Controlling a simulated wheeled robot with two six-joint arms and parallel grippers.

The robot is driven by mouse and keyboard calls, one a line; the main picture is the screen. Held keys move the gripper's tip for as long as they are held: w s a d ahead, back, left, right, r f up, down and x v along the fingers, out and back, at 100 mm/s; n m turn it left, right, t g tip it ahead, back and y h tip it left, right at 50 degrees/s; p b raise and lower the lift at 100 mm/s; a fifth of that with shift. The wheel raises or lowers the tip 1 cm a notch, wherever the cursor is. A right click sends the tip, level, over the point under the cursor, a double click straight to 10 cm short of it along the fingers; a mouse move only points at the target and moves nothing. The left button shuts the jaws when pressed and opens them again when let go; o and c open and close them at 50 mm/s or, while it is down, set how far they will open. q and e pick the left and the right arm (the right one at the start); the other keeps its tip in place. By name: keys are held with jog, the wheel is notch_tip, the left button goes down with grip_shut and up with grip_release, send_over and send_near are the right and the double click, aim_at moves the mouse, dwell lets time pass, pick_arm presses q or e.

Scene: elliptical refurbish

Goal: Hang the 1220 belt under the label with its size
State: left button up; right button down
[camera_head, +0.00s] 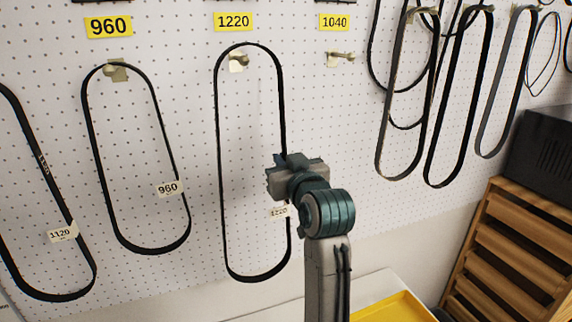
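The 1220 belt (218,150) is a long black loop with a white size tag (279,212) on its lower right side. It hangs upright in front of the pegboard, below the yellow 1220 label (233,21). The metal hook (238,61) under that label shows inside the top of the loop, with the belt's top slightly above it. I cannot tell whether the belt rests on the hook. My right gripper (283,163) is shut on the belt's right strand, about midway down. My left gripper is not in view.
The 960 belt (95,165) hangs on its hook at left, with the 1120 belt (62,205) beyond it. The hook under 1040 (341,57) is empty. Several belts (432,150) hang at right. A wooden rack (515,255) and yellow tray (395,308) are lower right.

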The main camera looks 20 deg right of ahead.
aim_at(270, 154)
jog(key=shift+w+a+f, duration=0.1)
jog(key=shift+w, duration=1.1)
jog(key=shift+w+a+f, duration=0.1)
jog(key=shift+w, duration=1.05)
jog(key=shift+w+f, duration=0.45)
jog(key=shift+f, duration=0.4)
jog(key=c, duration=1.6)
grip_release()
jog(key=shift+o, duration=0.2)
